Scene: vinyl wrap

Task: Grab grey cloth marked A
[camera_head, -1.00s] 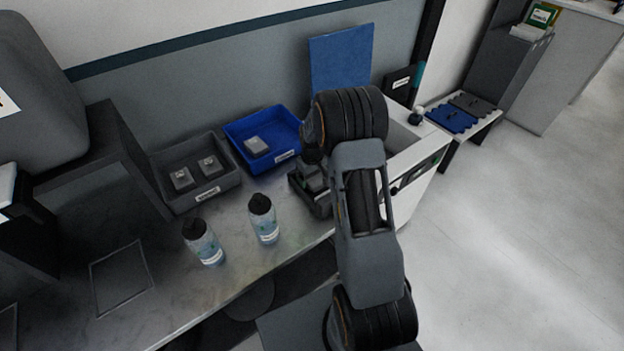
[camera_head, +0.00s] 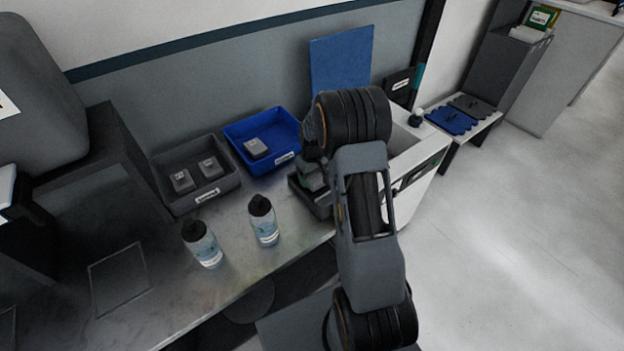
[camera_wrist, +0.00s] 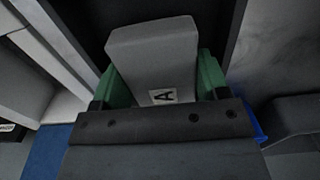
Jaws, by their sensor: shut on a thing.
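The grey cloth marked A (camera_wrist: 152,55) is a folded, block-like pad with a white label reading A in the wrist view. My gripper (camera_wrist: 160,82) has its two green fingers on either side of the cloth and is shut on it. The cloth is over a dark tray (camera_wrist: 232,25); I cannot tell whether it still touches the tray floor. In the head view my arm hides most of the gripper, and the dark tray (camera_head: 312,202) shows beside it on the bench.
A grey bin (camera_head: 168,203) with two grey pads and a blue bin (camera_head: 240,131) with one pad stand to the left. Two bottles (camera_head: 203,243) (camera_head: 263,222) stand near the bench front. A blue panel (camera_head: 341,58) stands behind my arm.

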